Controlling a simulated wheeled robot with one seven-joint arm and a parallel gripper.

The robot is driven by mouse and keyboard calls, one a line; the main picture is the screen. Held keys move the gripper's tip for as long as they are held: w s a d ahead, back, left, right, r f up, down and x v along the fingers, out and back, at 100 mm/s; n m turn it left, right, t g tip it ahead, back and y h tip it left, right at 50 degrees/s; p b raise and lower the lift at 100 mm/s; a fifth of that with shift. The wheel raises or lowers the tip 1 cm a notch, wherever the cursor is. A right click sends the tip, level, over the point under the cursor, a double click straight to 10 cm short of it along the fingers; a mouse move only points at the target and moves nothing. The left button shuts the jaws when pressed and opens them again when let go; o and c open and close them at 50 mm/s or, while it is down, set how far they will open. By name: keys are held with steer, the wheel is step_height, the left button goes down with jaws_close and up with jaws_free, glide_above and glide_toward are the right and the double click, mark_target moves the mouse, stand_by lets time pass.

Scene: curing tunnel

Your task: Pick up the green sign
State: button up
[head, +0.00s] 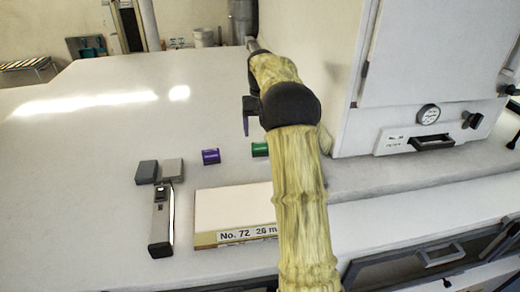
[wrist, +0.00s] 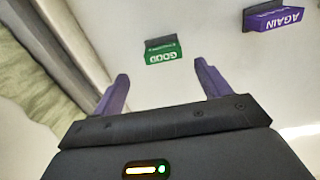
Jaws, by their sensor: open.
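The green sign (wrist: 163,50) reads "GOOD" and sits on the pale worktop. It shows upside down in the wrist view, a little beyond the fingertips and between their lines. In the head view the green sign (head: 260,149) is partly hidden behind my yellow-sleeved arm. My gripper (wrist: 162,75) is open and empty, its two purple fingers spread, apart from the sign. In the head view my gripper (head: 247,124) shows only in part, above the worktop; the arm hides the rest.
A purple sign (head: 210,156) reading "AGAIN" in the wrist view (wrist: 275,17) stands left of the green one. A white cabinet (head: 425,90) stands at right. The worktop's left is clear.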

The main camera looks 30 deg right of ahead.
mark_target(260, 143)
steer(key=shift+s+a+f+p, duration=0.1)
steer(key=shift+a+f+p, duration=0.15)
steer(key=shift+f+p, duration=0.35)
steer(key=shift+a+f+p, duration=0.1)
steer(key=shift+f+p, duration=0.7)
steer(key=shift+f, duration=1.05)
steer(key=shift+c, duration=0.3)
steer(key=c, duration=1)
